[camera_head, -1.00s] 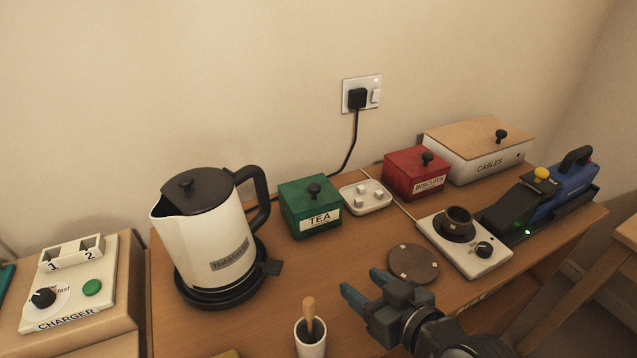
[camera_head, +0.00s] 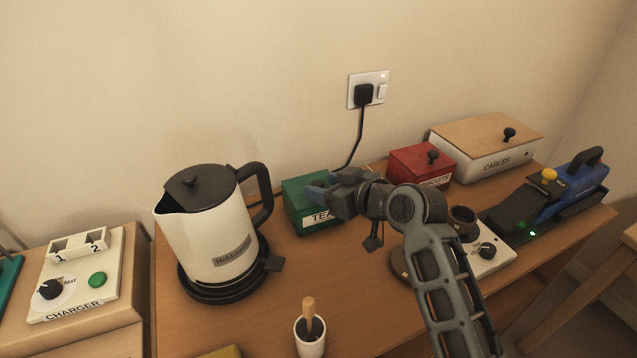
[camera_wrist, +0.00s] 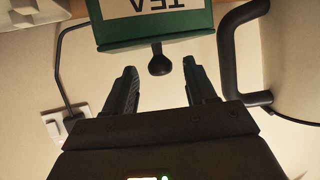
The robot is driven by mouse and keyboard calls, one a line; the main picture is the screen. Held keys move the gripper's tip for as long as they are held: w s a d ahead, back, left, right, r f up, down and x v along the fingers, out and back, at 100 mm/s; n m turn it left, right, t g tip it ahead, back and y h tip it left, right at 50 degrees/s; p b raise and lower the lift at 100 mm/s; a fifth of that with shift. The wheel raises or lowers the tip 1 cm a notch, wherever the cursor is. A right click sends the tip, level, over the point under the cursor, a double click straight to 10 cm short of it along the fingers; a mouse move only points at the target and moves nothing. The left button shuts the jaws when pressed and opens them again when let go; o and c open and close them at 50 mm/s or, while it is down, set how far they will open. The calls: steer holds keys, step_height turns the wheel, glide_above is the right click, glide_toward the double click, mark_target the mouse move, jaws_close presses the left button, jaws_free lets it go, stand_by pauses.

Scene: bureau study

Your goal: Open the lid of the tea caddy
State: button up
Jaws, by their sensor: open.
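The green tea caddy (camera_head: 297,195) stands on the desk against the wall, right of the kettle, with its lid down. Its "TEA" label is partly covered by my gripper (camera_head: 318,189) in the head view, and its knob is hidden there. In the wrist view the picture is upside down: the caddy (camera_wrist: 150,32) is at the top and its dark knob (camera_wrist: 159,63) points down. My gripper (camera_wrist: 160,82) is open, its two fingers on either side of the knob's line. The knob appears at or just beyond the fingertips, with clear gaps and no contact.
The kettle (camera_head: 215,235) stands close left of the caddy, its handle (camera_wrist: 232,60) near one finger in the wrist view. The red biscuits box (camera_head: 415,165) and cables box (camera_head: 485,150) are to the right. A cup with a stick (camera_head: 310,338) stands in front.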

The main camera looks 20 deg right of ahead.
mark_target(313, 183)
steer(key=shift+x, duration=1.4)
steer(key=shift+c, duration=0.4)
steer(key=shift+s, duration=0.1)
jaws_close()
